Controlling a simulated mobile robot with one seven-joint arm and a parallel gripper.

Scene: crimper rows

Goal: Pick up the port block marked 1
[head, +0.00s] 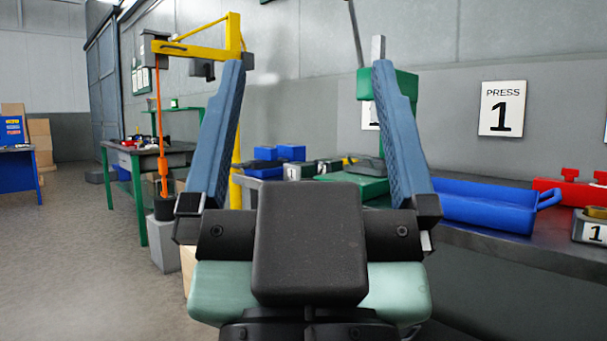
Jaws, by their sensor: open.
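A dark grey block with a white label reading 1 (592,229) sits on the dark bench at the right edge of the head view, partly cut off by the frame. Something brass-coloured shows on its top. My gripper (308,68) is raised in the middle of the view, its two blue fingers spread wide with nothing between them. The block lies well to the right of the gripper, apart from it. A smaller dark block with a white label (292,172) shows farther off between the fingers; its mark is too small to read surely.
A blue tray (485,213) and a red object (570,190) stand on the right bench (470,240). A green press (405,85) is partly hidden by my right finger. A PRESS 1 sign (501,108) hangs above. A yellow hoist (234,40) and green-legged table (140,200) stand left; floor there is open.

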